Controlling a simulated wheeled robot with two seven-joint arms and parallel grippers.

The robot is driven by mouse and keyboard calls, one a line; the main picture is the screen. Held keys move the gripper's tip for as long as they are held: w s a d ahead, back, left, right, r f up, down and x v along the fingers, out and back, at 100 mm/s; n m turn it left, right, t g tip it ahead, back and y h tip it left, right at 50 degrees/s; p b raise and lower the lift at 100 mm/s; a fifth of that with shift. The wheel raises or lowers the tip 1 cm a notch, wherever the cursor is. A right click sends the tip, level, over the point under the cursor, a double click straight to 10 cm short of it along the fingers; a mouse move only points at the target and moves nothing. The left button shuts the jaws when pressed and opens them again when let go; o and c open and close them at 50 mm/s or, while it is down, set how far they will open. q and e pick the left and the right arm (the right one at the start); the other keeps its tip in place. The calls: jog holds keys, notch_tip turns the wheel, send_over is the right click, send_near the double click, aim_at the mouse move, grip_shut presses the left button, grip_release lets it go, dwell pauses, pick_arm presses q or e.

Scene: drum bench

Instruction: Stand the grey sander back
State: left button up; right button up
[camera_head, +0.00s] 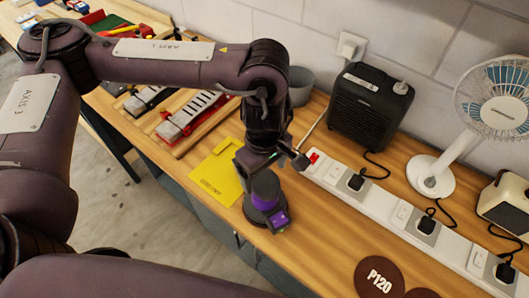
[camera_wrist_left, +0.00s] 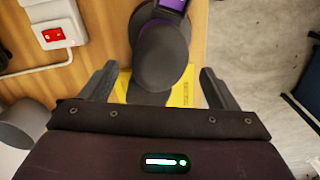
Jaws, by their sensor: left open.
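The grey sander (camera_head: 265,184) is on the wooden bench near its front edge, with a rounded dark grey top and purple parts lower down. In the left wrist view its grey body (camera_wrist_left: 162,55) lies between the two fingers, with a purple part at the top edge. My left gripper (camera_head: 270,163) is open, right above the sander in the head view, with a finger on either side. Gaps show between the fingers and the grey body in the wrist view. The sander's underside is hidden. My right gripper is in neither view.
A yellow sheet (camera_head: 217,172) lies left of the sander. A white power strip (camera_head: 385,212) with plugs runs to the right. A black heater (camera_head: 368,108) and white fan (camera_head: 432,174) stand behind it. A brown P120 disc (camera_head: 378,277) lies at front right.

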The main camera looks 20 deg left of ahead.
pick_arm(q)
notch_tip(320, 180, up, 7)
jog(key=shift+r+b, duration=0.1)
jog(key=shift+b, duration=0.35)
dwell(0.4)
